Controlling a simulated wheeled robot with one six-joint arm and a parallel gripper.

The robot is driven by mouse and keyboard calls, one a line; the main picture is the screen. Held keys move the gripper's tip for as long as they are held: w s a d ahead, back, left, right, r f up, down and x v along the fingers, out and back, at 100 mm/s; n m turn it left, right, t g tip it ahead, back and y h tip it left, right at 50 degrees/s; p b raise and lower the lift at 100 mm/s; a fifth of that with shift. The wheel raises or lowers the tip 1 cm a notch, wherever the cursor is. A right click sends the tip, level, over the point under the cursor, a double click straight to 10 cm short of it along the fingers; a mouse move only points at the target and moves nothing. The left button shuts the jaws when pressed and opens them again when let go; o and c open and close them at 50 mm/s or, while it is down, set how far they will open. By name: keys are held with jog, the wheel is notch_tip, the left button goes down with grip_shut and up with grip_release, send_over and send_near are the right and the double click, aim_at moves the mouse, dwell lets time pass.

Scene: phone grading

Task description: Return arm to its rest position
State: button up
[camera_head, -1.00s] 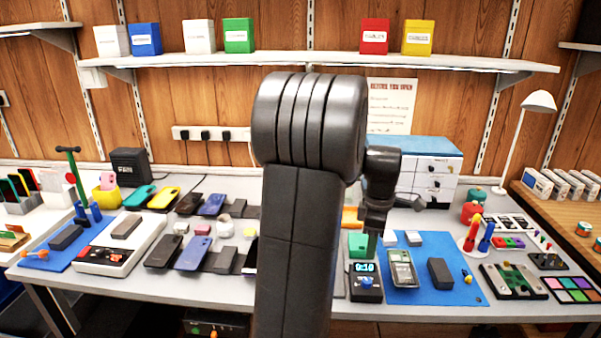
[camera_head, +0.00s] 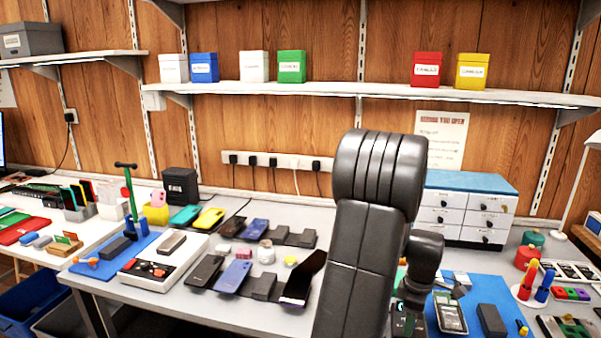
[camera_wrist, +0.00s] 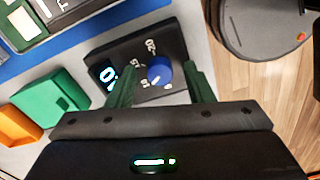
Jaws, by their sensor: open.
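My gripper (camera_wrist: 160,88) shows in the wrist view with its two green fingers spread apart and nothing between them that it holds. A black device with a blue knob (camera_wrist: 158,70) and a lit display lies on the bench beyond the fingertips; whether they touch it I cannot tell. In the head view my dark arm rises in front of the bench right of centre, and it hides most of the gripper and the device.
A green box (camera_wrist: 52,97) and an orange block (camera_wrist: 18,125) stand left of the device in the wrist view. Several phones lie mid-bench, one dark phone (camera_head: 302,280) close to my arm. A drawer cabinet (camera_head: 465,208) stands behind the arm. A shelf (camera_head: 345,92) runs above.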

notch_tip(320, 180, up, 14)
jog(key=p, duration=0.2)
notch_tip(320, 180, down, 14)
jog(key=shift+f+b, duration=0.1)
jog(key=shift+b, duration=0.9)
jog(key=shift+m, duration=0.3)
jog(key=m+b, duration=0.1)
jog(key=m, duration=0.3)
jog(key=shift+m, duration=0.3)
jog(key=m+b, duration=0.1)
jog(key=m, duration=0.3)
jog(key=shift+m+b, duration=0.3)
jog(key=shift+m, duration=0.1)
jog(key=m+b, duration=0.2)
jog(key=m, duration=0.3)
jog(key=m+b, duration=0.2)
jog(key=m, duration=0.1)
jog(key=shift+m+b, duration=0.35)
jog(key=shift+m, duration=0.65)
